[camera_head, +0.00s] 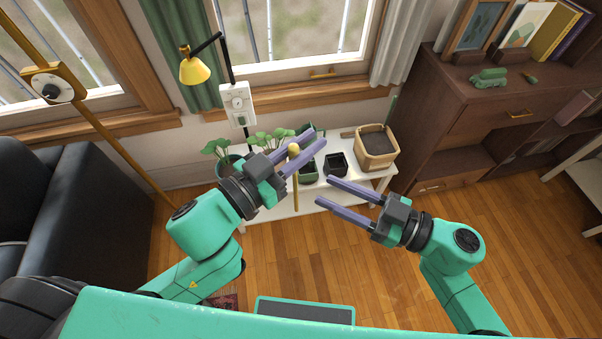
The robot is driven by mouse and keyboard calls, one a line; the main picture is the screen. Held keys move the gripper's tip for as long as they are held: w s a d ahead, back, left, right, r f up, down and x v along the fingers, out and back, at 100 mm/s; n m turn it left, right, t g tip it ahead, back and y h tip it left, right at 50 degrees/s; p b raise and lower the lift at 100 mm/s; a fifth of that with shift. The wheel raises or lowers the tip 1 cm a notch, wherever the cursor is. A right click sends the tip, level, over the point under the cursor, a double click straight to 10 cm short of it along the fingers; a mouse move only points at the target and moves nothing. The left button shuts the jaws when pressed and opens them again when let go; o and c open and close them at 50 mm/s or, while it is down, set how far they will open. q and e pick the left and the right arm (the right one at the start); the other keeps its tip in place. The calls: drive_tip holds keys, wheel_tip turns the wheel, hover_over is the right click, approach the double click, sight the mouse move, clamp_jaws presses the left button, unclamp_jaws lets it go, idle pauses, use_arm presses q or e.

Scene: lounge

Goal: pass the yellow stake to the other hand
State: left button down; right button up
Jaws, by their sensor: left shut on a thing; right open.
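The yellow stake (296,186) is a thin upright rod with a round knob on top. My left gripper (308,145) is shut on it near its upper end, and its lower part hangs below the fingers. My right gripper (323,190) is open and empty, to the right of the stake and lower in the picture. Its two purple fingers point left toward the stake, with a gap between them and it.
A low white table (335,189) stands under the window with potted plants (218,148), a small black pot (336,164) and a tan planter (376,148). A wooden cabinet (440,130) is at right, a dark sofa (85,190) at left. The wooden floor (530,220) at right is clear.

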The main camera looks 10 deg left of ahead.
sight(295, 185)
drive_tip(key=x, duration=0.9)
clamp_jaws()
use_arm(q)
drive_tip(key=c, duration=0.7)
unclamp_jaws()
